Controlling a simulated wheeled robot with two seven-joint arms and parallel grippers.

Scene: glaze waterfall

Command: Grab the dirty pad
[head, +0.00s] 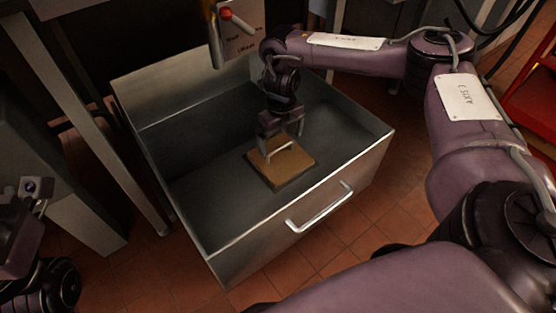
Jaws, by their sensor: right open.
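The pad (284,164) is a flat tan-brown square with a light-coloured handle on top. It lies on the floor of an open metal drawer (205,196), right of the drawer's middle. My right gripper (284,143) points down just above the pad, at its handle. Its jaws are open, and I cannot tell whether the fingers touch the handle. My left arm shows in part at the left edge; I cannot make out its gripper fingers.
The drawer's walls stand around the pad, with a bar handle (320,209) on the front. A panel with a red knob (226,14) is above the back of the drawer. A metal leg (100,140) stands to the left. A red object (532,105) is at the right edge.

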